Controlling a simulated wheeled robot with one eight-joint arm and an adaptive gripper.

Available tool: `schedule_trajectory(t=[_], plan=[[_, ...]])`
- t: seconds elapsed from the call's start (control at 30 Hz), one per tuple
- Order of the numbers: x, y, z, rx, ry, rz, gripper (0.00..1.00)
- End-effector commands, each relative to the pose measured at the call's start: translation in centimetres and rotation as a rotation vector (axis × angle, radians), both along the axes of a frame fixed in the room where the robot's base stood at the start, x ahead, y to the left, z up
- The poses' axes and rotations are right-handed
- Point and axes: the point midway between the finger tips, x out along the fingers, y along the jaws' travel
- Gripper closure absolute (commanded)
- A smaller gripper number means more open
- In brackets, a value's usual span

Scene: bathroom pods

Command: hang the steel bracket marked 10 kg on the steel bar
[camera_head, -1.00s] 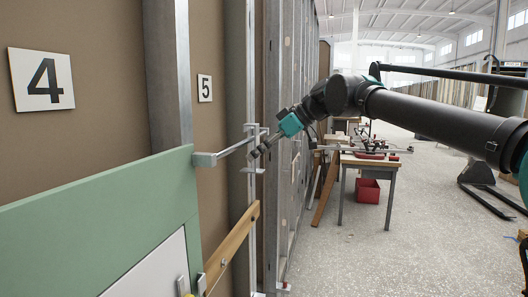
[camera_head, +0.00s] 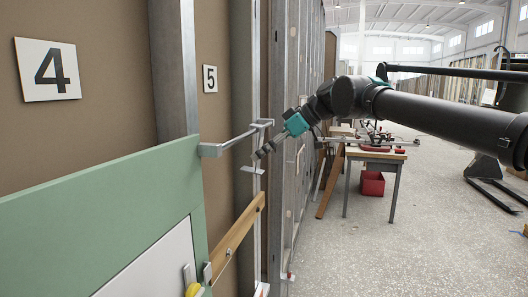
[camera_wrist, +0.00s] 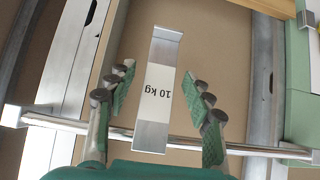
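The steel bracket marked 10 kg (camera_wrist: 158,60) is a pale metal strip with a white label in the wrist view. Its near end overlaps the steel bar (camera_wrist: 75,124), which runs across that view. In the head view the bar (camera_head: 232,141) sticks out from the wall frame, and the bracket's lower lip (camera_head: 252,169) shows below the bar's far end. My gripper (camera_head: 260,153) is beside the bracket. In the wrist view its fingers (camera_wrist: 158,74) are spread on both sides of the strip, with gaps visible. How the bracket's top sits on the bar is not clear.
A green panel (camera_head: 100,200) stands at the left front, with a wooden strip (camera_head: 236,236) beside it. Metal studs (camera_head: 177,70) line the wall. A workbench (camera_head: 370,155) and a red bin (camera_head: 372,184) stand behind. The floor at right is largely open.

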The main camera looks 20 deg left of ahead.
Motion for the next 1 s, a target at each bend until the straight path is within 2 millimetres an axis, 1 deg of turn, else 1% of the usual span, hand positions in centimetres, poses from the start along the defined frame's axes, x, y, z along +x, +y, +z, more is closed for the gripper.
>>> schedule_trajectory(t=[0.27,0.37,0.47,0.8,1.0], plan=[[0.0,0.0,0.0,-0.001,0.0,0.0,0.46],[0.1,-0.5,0.4,-0.001,0.0,0.0,0.46],[0.2,-1.4,1.2,-0.001,0.001,-0.002,0.46],[0.8,-6.6,5.5,0.0,0.001,-0.003,0.46],[1.0,-8.6,7.2,0.0,0.001,-0.002,0.46]])
